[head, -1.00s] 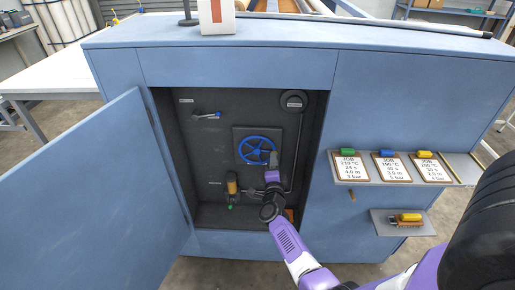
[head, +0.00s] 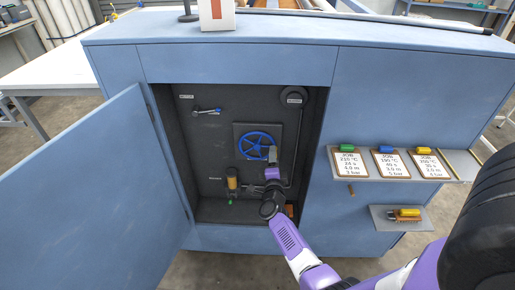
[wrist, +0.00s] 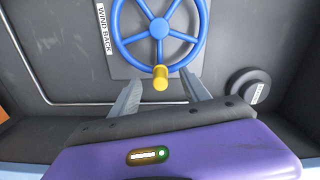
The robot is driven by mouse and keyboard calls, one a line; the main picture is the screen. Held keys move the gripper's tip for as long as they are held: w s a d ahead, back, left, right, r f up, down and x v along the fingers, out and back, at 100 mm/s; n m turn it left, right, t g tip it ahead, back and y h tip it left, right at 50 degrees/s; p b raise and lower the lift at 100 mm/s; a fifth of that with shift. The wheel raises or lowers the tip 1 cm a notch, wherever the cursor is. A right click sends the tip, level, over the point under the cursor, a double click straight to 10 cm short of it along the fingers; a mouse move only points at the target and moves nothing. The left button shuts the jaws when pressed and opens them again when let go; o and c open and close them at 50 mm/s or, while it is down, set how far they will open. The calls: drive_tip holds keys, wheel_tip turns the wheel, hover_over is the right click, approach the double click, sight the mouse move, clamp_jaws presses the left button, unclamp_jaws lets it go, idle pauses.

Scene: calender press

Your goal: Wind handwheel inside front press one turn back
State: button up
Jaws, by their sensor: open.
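The blue handwheel (head: 257,147) is mounted on a dark plate on the back wall of the open compartment in the front press. In the wrist view the wheel (wrist: 159,28) shows its spokes and a yellow knob (wrist: 161,78) at its rim on the side nearest me. A label beside it reads "WIND BACK" (wrist: 102,28). My gripper (wrist: 161,92) is open, with one finger on each side of the yellow knob. I cannot tell whether either finger touches it. In the head view my gripper (head: 272,155) is at the lower right of the wheel and partly hides its rim.
The blue door (head: 105,185) stands open at the left. Inside are a lever (head: 207,111), an amber cylinder (head: 232,180) and a round black fitting (head: 294,96). Shelves with job cards (head: 389,163) stick out at the right of the opening.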

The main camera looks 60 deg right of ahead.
drive_tip(key=p+v, duration=0.3)
drive_tip(key=v, duration=0.3)
idle(0.7)
